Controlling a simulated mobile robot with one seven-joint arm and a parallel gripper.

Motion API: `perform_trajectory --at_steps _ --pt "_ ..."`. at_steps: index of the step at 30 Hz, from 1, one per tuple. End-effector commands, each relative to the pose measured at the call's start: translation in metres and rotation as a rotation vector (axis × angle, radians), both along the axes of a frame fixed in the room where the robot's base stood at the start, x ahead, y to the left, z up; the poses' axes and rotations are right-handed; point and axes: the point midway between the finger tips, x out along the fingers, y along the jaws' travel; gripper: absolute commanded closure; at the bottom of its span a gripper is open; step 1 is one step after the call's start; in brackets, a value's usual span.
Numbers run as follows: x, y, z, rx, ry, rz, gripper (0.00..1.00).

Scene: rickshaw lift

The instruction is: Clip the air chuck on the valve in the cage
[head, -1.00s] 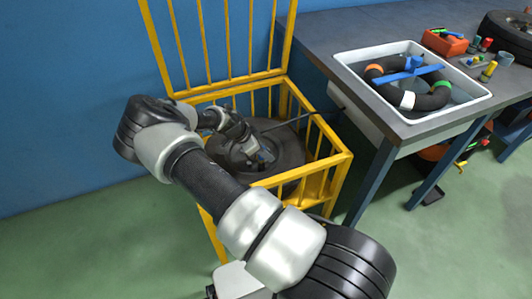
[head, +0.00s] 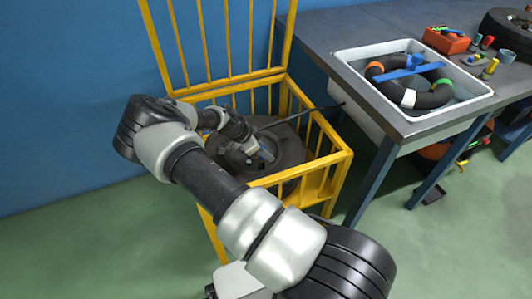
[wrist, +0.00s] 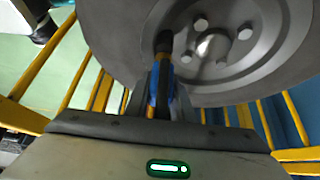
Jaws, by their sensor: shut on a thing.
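My gripper (head: 263,157) is inside the yellow cage (head: 335,162), over the wheel (head: 287,147) lying there. In the wrist view, my gripper (wrist: 158,95) is shut on the air chuck (wrist: 164,68), which shows blue sides, an orange-brown band and a dark end. The chuck's dark end is in front of the rim of the wheel (wrist: 262,55), beside the bolts and the hub. I cannot make out the valve, and I cannot tell whether the chuck touches it. A dark hose (head: 300,116) runs from the cage toward the bench.
The cage's barred lid (head: 222,78) stands open against the blue wall. The workbench (head: 335,25) at right holds a white water basin (head: 425,116) with a black inner tube (head: 433,98), and a red box (head: 446,40). Cage bars surround my gripper.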

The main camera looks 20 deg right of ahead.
Motion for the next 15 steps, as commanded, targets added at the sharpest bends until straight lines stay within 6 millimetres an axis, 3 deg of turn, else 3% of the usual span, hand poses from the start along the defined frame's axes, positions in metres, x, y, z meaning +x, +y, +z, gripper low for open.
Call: perform_trajectory --at_steps 15 --pt "0.0005 0.0 0.0085 0.0 -0.001 0.001 1.0"
